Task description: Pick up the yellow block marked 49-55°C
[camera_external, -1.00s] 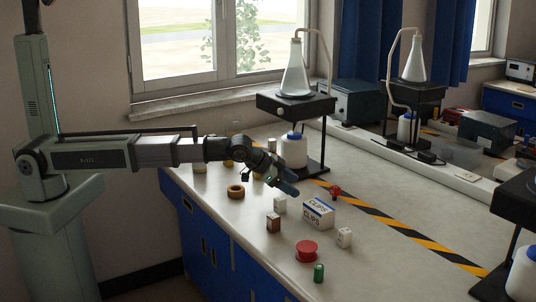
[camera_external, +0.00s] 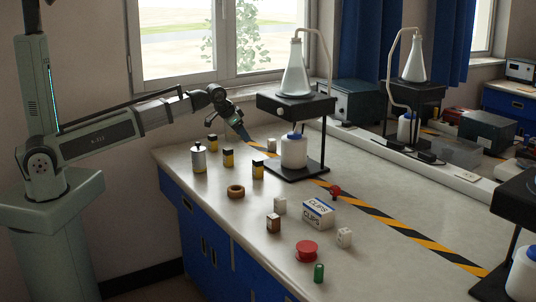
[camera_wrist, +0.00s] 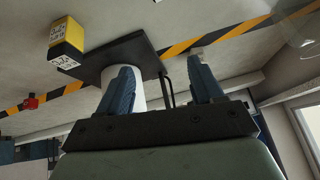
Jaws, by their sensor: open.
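Three yellow blocks with dark tops stand at the back left of the bench: one at the rear (camera_external: 213,143), one in the middle (camera_external: 228,159) and one nearer the front right (camera_external: 257,170). Their markings are too small to read, so I cannot tell which says 49-55°C. One yellow block (camera_wrist: 68,36) with white labels shows at the upper left of the wrist view, its print illegible. My gripper (camera_external: 240,131) is raised over the back of the bench, above and behind the blocks. In the wrist view my gripper (camera_wrist: 164,84) is open, its fingers apart.
A silver canister (camera_external: 198,158) stands left of the blocks, a brown ring (camera_external: 236,191) in front. A black stand (camera_external: 293,174) holding a flask, with a white bottle (camera_external: 294,151) beneath, is to the right. A clips box (camera_external: 318,212) and red spool (camera_external: 306,251) lie nearer the front.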

